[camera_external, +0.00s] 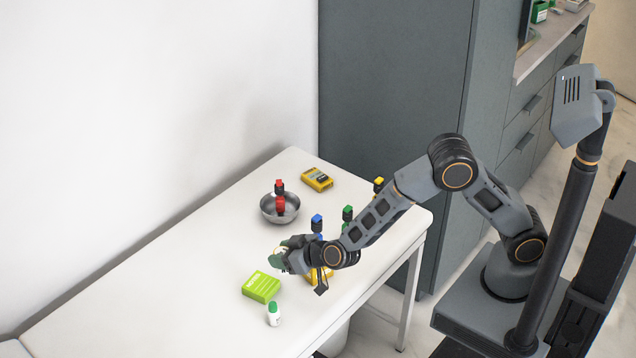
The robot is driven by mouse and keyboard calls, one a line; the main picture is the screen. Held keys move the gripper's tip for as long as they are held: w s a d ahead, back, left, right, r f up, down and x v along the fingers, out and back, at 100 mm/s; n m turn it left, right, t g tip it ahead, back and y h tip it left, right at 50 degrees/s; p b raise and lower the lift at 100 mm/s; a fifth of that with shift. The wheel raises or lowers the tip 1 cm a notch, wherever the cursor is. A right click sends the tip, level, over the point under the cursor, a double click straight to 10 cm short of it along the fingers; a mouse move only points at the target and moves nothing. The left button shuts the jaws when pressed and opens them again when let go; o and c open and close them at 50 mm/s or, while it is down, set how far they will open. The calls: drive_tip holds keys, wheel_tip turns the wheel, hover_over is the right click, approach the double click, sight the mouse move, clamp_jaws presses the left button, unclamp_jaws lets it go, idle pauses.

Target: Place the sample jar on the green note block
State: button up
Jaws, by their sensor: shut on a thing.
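The green note block (261,287) lies flat on the white table, bright green with a pale label. My gripper (281,259) is above and slightly right of the block's far edge, apart from it. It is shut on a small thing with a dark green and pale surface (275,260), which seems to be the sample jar. The jaws hide much of it, so its shape and tilt are hard to tell. Nothing shows on top of the block.
A small white bottle with a green cap (273,315) stands just in front of the block. A yellow thing (319,275) is partly under my arm. Behind are a metal bowl (268,212) with red-topped items, blue (317,222) and green (347,213) capped items, and a yellow device (317,180). The table's left is clear.

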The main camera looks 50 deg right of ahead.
drive_tip(key=s+d+r, duration=0.4)
drive_tip(key=s+d, duration=0.1)
drive_tip(key=s, duration=0.2)
drive_tip(key=w+a+f+b, duration=0.1)
drive_tip(key=w, duration=0.2)
drive_tip(key=w+a+f+b, duration=0.1)
drive_tip(key=w+a+b, duration=0.1)
drive_tip(key=w, duration=0.1)
drive_tip(key=w+a+f+b, duration=0.1)
drive_tip(key=w+b, duration=0.1)
drive_tip(key=w, duration=0.1)
drive_tip(key=shift+w+a, duration=0.1)
drive_tip(key=shift+a, duration=0.2)
drive_tip(key=b, duration=0.1)
hover_over(261, 283)
drive_tip(key=s, duration=0.1)
drive_tip(key=f, duration=0.4)
drive_tip(key=shift+d+f, duration=0.2)
drive_tip(key=shift+f, duration=0.15)
drive_tip(key=shift+w+a+f, duration=0.25)
drive_tip(key=shift+w+f, duration=0.2)
drive_tip(key=shift+f, duration=0.2)
drive_tip(key=shift+f+b, duration=0.7)
drive_tip(key=shift+f, duration=0.8)
drive_tip(key=shift+f, duration=0.1)
